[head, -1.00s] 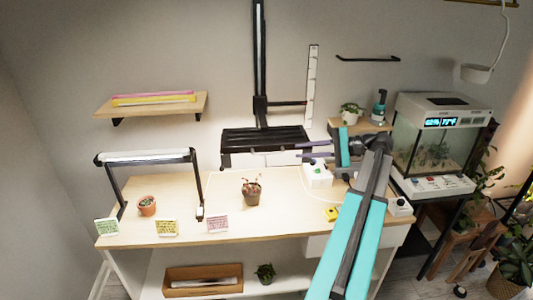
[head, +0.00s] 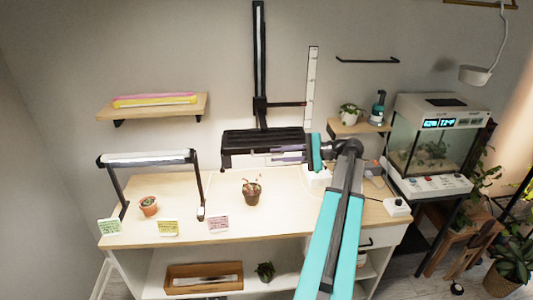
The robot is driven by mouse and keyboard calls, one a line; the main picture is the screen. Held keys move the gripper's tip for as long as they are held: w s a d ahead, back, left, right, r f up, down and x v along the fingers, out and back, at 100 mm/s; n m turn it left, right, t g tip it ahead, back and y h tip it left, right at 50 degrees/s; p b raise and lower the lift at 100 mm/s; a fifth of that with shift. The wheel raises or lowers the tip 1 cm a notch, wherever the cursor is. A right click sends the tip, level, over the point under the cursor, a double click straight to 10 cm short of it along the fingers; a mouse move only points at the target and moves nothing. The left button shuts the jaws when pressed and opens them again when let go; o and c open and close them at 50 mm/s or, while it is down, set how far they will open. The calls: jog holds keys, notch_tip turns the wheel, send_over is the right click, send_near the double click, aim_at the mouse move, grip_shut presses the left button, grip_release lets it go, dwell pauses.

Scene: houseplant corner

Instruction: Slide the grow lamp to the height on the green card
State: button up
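The black grow lamp (head: 255,137) hangs on a vertical wall rail (head: 259,50), above the workbench. Its side pointer (head: 285,104) reaches the lower part of a white scale strip (head: 312,75); the marks are too small to read. The green card (head: 109,227) stands at the bench's front left; its writing is not legible. My gripper (head: 288,155) is at the right end of the lamp, its purplish fingers pointing left along the lamp's lower edge. The lamp partly hides the fingers, and I cannot tell whether they touch or grip it.
A yellow card (head: 167,228) and a pink card (head: 217,224) stand near the green one. A potted plant (head: 252,192) is below the lamp. A white box (head: 317,176) sits under my wrist. A shelf (head: 359,127) and terrarium (head: 430,150) are to the right.

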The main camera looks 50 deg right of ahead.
aim_at(270, 155)
jog(key=shift+p+x, duration=0.75)
jog(key=shift+x, duration=1.9)
jog(key=shift+c, duration=0.4)
grip_shut()
